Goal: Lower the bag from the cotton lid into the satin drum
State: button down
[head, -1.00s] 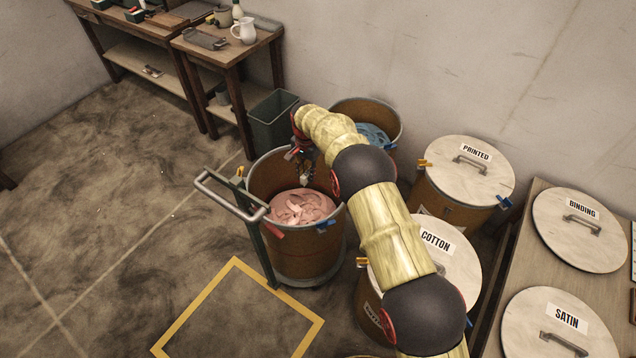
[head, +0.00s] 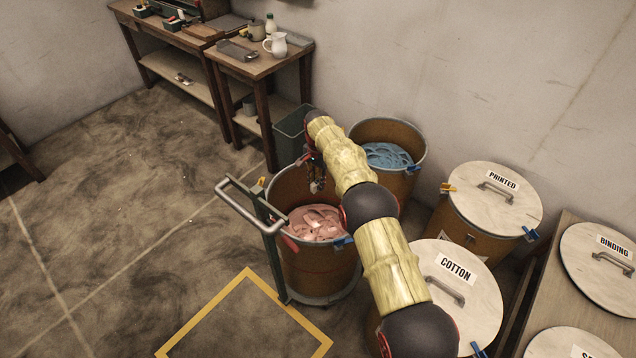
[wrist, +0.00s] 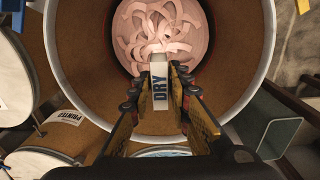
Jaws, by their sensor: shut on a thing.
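My gripper (head: 316,175) is over the open brown drum that holds pink strips. In the wrist view its fingers (wrist: 160,76) are shut on a small white bag (wrist: 160,92) marked DRY. The bag hangs over the pink strips (wrist: 150,30); whether it touches them I cannot tell. The drum (head: 318,272) stands on the floor by a cart handle, and no name shows on it. The cotton lid (head: 460,312) lies flat on a drum at the lower right, with nothing on its visible part. The lid marked SATIN (head: 570,345) is partly cut off at the lower right.
An open drum with blue strips (head: 388,154) stands behind. The printed lid (head: 495,205) covers another drum. A grey cart handle (head: 240,212) rises at the pink drum's left. A green bin (head: 291,138) and work tables stand at the back. The left floor is clear.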

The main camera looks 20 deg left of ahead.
jog(key=shift+f, duration=0.1)
dwell(0.3)
jog(key=shift+f+b, duration=3.35)
jog(key=shift+f, duration=10.1)
jog(key=shift+f, duration=0.75)
